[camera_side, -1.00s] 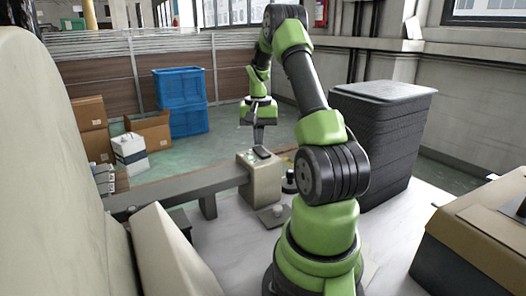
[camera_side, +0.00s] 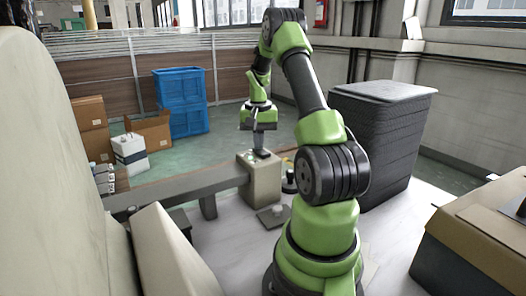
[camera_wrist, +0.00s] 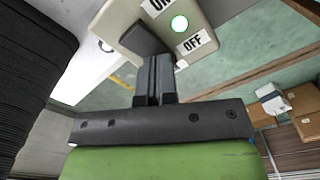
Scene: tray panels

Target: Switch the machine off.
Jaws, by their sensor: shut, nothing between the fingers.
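The machine's control box (camera_side: 262,182) is a beige block at the end of a grey rail. In the wrist view the panel (camera_wrist: 128,16) carries an ON label (camera_wrist: 158,5), an OFF label (camera_wrist: 193,43) and a lit green light (camera_wrist: 180,23). A dark switch lever (camera_wrist: 146,38) stands beside the labels. My gripper (camera_wrist: 155,62) is shut and empty, its fingertips right by the lever. Whether they touch it I cannot tell. In the side view my gripper (camera_side: 259,150) is just above the top of the box, pointing down.
A stack of black trays (camera_side: 378,135) stands right of the arm. The grey rail (camera_side: 190,187) runs left from the box. A small knob on a plate (camera_side: 275,215) sits in front of it. Blue crates (camera_side: 182,102) and cardboard boxes (camera_side: 92,127) are on the floor behind.

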